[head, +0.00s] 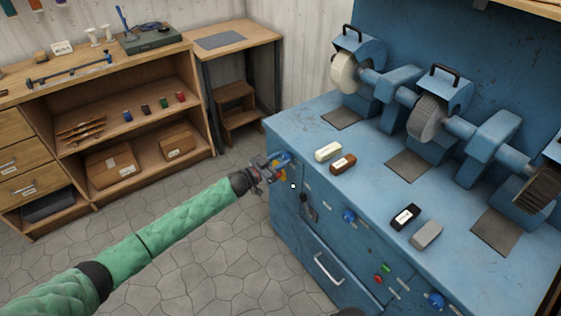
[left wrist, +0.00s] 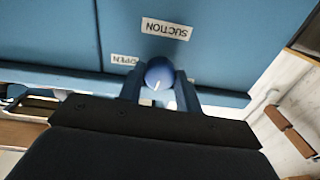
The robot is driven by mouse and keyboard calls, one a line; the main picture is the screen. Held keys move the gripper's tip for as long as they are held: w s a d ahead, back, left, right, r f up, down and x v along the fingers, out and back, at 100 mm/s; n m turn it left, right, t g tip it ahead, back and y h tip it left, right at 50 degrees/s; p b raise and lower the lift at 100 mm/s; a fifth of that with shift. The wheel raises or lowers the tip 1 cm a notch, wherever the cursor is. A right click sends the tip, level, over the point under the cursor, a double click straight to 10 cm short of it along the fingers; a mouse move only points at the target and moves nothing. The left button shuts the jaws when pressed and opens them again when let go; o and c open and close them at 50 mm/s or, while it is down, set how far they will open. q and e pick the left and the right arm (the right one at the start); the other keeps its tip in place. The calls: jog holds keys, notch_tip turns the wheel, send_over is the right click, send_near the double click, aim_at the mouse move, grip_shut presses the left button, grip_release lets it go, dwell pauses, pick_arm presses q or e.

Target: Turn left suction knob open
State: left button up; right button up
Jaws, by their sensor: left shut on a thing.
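My left gripper (head: 274,166) is at the left end of the blue bench's front face. In the left wrist view its two fingers (left wrist: 160,88) stand on either side of the round blue left suction knob (left wrist: 159,72), shut on it. A white mark shows on the knob, toward the lower part of the picture. A SUCTION label (left wrist: 166,29) and an OPEN label (left wrist: 124,60) are on the blue panel, both upside down in this view. The knob is hard to tell from the gripper in the head view.
The blue bench (head: 300,125) carries grinding and polishing wheels, with a cream block (head: 328,151) and brown block (head: 343,164) near the knob. Other blue knobs (head: 348,216) sit further right on its front. A wooden shelf unit (head: 190,95) stands left; the floor between is clear.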

pick_arm(q)
jog(key=m+b, duration=0.3)
jog(key=m, duration=0.5)
jog(key=shift+f+m, duration=0.15)
jog(key=shift+m, duration=0.15)
jog(key=shift+m+b, duration=0.3)
pick_arm(e)
notch_tip(320, 180, up, 14)
jog(key=s, duration=0.2)
pick_arm(q)
jog(key=m+b, duration=0.2)
jog(key=m, duration=0.3)
jog(key=shift+h, duration=0.3)
jog(key=shift+m+b, duration=0.45)
jog(key=shift+m, duration=0.45)
pick_arm(e)
jog(key=w+a+f+t+y, duration=0.1)
jog(key=a+f, duration=0.3)
jog(key=shift+w+a+f+n, duration=0.15)
jog(key=shift+w+f+n, duration=0.15)
pick_arm(q)
jog(key=o, duration=1)
jog(key=shift+c, duration=0.2)
jog(key=shift+o, duration=0.2)
pick_arm(e)
jog(key=shift+w+t, duration=0.1)
jog(key=shift+t, duration=0.2)
